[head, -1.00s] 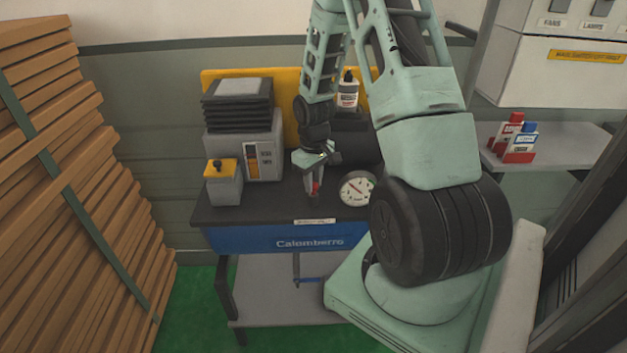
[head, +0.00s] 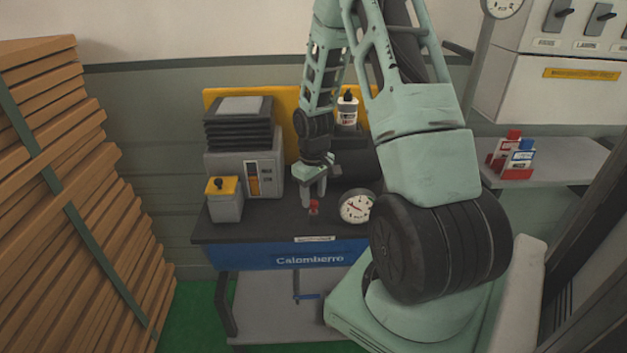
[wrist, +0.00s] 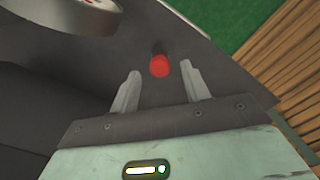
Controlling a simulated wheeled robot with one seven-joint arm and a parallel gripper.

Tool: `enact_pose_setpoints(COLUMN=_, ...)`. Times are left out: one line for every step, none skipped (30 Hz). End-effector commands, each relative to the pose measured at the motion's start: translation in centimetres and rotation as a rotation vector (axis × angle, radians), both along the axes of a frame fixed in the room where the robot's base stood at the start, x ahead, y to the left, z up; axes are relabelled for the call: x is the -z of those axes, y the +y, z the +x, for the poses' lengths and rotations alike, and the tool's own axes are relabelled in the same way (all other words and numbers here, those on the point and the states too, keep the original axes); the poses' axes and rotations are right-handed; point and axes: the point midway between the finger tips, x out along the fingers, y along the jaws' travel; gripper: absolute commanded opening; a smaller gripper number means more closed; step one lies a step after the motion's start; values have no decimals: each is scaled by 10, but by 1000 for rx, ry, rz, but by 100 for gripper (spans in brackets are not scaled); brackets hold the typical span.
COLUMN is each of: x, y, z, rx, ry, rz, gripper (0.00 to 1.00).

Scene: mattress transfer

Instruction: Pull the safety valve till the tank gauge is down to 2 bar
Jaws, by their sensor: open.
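The red-topped safety valve (head: 313,208) stands on the dark bench top, left of the gauge. In the wrist view its red cap (wrist: 160,66) shows between the finger ends, a little beyond them. My gripper (head: 313,196) is open just above and behind the valve, with nothing held between its fingers (wrist: 160,72). The round tank gauge (head: 357,207) has a white face and a red needle pointing up and left; its figures are too small to read. Part of the gauge's rim (wrist: 85,15) shows at the top left of the wrist view.
A grey machine (head: 262,172) with black bellows and a small yellow-topped box (head: 224,200) stand left on the bench (head: 265,228). A white bottle (head: 347,112) is behind. Stacked wooden slats (head: 60,180) fill the left side.

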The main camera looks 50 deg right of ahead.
Motion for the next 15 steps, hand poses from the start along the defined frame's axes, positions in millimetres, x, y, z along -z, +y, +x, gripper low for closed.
enact_pose_setpoints(x=-4, y=0, z=1, rx=1, ry=-3, rz=-1, gripper=46)
enact_pose_setpoints(x=-7, y=-1, z=1, rx=1, ry=-4, rz=-2, gripper=46)
enact_pose_setpoints(x=-12, y=-1, z=1, rx=2, ry=-4, rz=-2, gripper=46)
enact_pose_setpoints(x=-16, y=-1, z=1, rx=2, ry=-4, rz=-2, gripper=46)
enact_pose_setpoints(x=-22, y=-1, z=1, rx=3, ry=-6, rz=-3, gripper=46)
enact_pose_setpoints(x=-29, y=-1, z=1, rx=3, ry=-5, rz=-3, gripper=46)
enact_pose_setpoints(x=-36, y=-2, z=1, rx=2, ry=-7, rz=-5, gripper=46)
enact_pose_setpoints(x=-43, y=-1, z=1, rx=1, ry=-7, rz=-5, gripper=46)
enact_pose_setpoints(x=-53, y=-1, z=1, rx=1, ry=-7, rz=-5, gripper=46)
enact_pose_setpoints(x=-60, y=-1, z=1, rx=2, ry=-7, rz=-5, gripper=46)
enact_pose_setpoints(x=-67, y=-1, z=1, rx=3, ry=-7, rz=-5, gripper=46)
enact_pose_setpoints(x=-77, y=-1, z=1, rx=1, ry=-6, rz=-5, gripper=46)
enact_pose_setpoints(x=-84, y=-1, z=1, rx=1, ry=-7, rz=-6, gripper=46)
enact_pose_setpoints(x=-91, y=-1, z=1, rx=2, ry=-7, rz=-5, gripper=46)
enact_pose_setpoints(x=-101, y=-1, z=1, rx=1, ry=-8, rz=-6, gripper=46)
